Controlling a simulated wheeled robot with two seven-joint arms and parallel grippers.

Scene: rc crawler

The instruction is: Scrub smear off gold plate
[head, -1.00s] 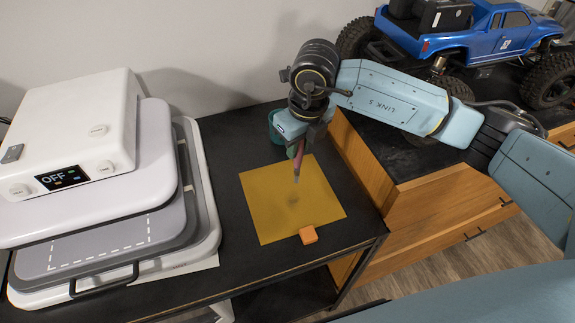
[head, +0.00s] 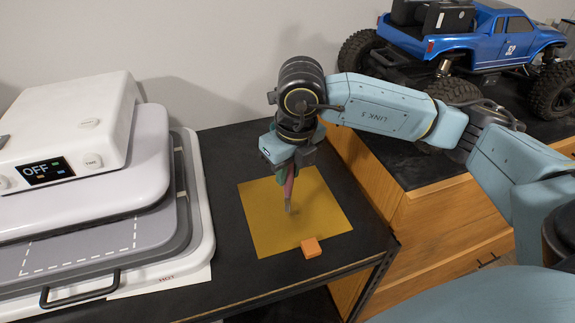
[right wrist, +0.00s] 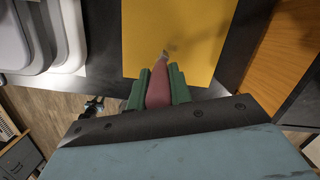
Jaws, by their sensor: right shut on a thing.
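The gold plate (head: 260,225) lies flat on the black table, and part of it shows in the right wrist view (right wrist: 200,30). A small, faint dark smear (head: 297,215) shows near its middle, beside the tool tip. My right gripper (head: 289,178) is above the back part of the plate, its green fingers shut on a reddish-handled brush-like tool (head: 288,194). The tool (right wrist: 159,88) points down, with its greyish tip at or just above the plate; I cannot tell if it touches. My left gripper is not in view.
An orange block (head: 311,248) sits at the plate's front edge. A white heat press (head: 150,170) reading OFF stands left, with a HOT label at its base. A wooden cabinet (head: 450,215) and a blue RC truck (head: 490,45) are at right.

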